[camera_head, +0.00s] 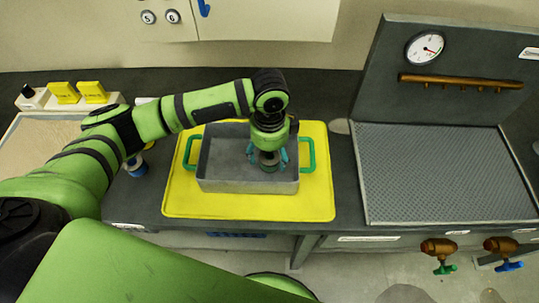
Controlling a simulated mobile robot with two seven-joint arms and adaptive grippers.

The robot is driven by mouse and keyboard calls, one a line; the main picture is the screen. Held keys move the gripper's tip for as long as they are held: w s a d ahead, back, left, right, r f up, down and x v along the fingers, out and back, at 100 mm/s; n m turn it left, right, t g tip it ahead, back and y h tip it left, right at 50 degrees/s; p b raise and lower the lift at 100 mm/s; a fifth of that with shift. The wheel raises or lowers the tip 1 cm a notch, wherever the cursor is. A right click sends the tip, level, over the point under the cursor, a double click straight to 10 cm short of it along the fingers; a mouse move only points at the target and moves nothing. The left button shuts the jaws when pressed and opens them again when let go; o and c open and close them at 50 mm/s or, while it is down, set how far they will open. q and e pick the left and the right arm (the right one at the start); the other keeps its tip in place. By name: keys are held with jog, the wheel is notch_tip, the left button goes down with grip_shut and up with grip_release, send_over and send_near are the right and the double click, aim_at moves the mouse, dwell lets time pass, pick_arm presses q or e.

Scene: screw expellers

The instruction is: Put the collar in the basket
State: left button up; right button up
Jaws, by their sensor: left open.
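The basket (220,184) is a grey rectangular pan with green handles at its left and right ends. It rests on a yellow mat. My left gripper (268,158) points down over the right part of the basket, with its teal fingers spread apart. A small dark round shape shows between and just below the fingers. I cannot tell whether it is the collar or part of the gripper. No other clear collar is visible. My right gripper is out of view.
The yellow mat (190,205) lies on a dark counter. A blue and white item (138,168) stands left of it, partly behind my arm. A perforated metal tray (445,175) with a gauge panel (455,65) is on the right. Brass taps (438,249) hang at the front.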

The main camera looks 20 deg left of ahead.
aim_at(270, 157)
pick_arm(q)
notch_tip(270, 157, up, 11)
jog(key=b, duration=0.1)
jog(key=shift+b, duration=0.3)
jog(key=shift+f, duration=0.1)
